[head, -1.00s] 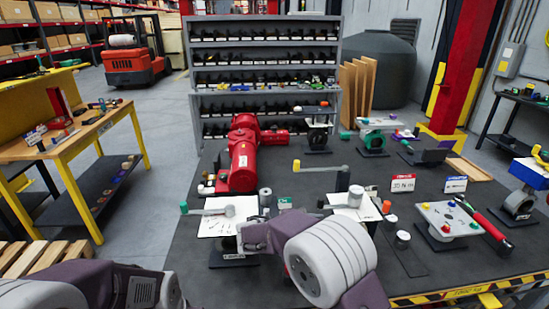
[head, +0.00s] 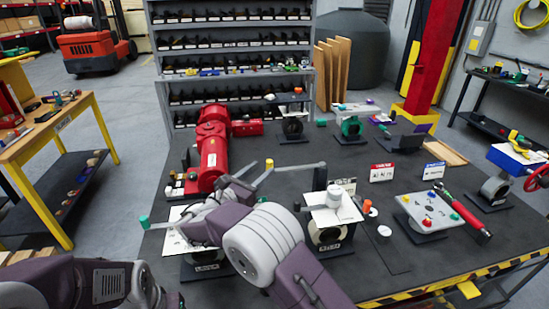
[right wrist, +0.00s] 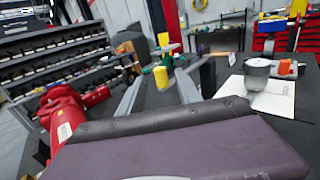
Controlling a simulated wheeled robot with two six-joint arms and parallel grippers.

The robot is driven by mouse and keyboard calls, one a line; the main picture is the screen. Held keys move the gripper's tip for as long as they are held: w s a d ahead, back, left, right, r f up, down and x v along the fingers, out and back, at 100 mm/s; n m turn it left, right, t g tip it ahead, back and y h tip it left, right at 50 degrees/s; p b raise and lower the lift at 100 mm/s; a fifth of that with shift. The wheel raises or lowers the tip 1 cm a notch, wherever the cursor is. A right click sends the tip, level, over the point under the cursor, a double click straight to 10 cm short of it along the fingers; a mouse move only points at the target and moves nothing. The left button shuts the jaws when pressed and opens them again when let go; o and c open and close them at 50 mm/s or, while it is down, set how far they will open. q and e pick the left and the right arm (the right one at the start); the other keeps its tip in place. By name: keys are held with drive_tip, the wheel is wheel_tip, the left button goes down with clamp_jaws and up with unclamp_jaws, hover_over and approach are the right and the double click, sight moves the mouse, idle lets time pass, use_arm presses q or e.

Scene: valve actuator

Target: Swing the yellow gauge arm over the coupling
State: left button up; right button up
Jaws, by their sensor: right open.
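The gauge arm, a grey bar with a yellow knob (head: 269,164), stands over the table in the head view. Its bar (head: 297,167) runs right to a dark post (head: 320,177). My right gripper (head: 254,174) is open just left of the knob in the head view. In the right wrist view the yellow knob (right wrist: 161,78) shows between the two spread fingers (right wrist: 158,88); I cannot tell whether either touches it. A pale cylinder (head: 334,195) stands on a white plate right of the post; I cannot tell which part is the coupling. My left gripper is out of view.
A red actuator (head: 212,150) stands left of my right gripper. A green-tipped lever (head: 144,222) lies front left. A panel with coloured knobs (head: 428,212) and a red-handled tool (head: 462,215) lie right. Shelving (head: 235,50) stands behind the table.

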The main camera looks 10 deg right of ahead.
drive_tip(key=p+x, duration=0.1)
drive_tip(key=x, duration=0.6)
drive_tip(key=shift+w+d, duration=0.25)
drive_tip(key=shift+d, duration=0.05)
drive_tip(key=shift+w+d+f, duration=0.1)
drive_tip(key=shift+d+f, duration=0.05)
drive_tip(key=shift+f, duration=0.1)
clamp_jaws()
idle(0.7)
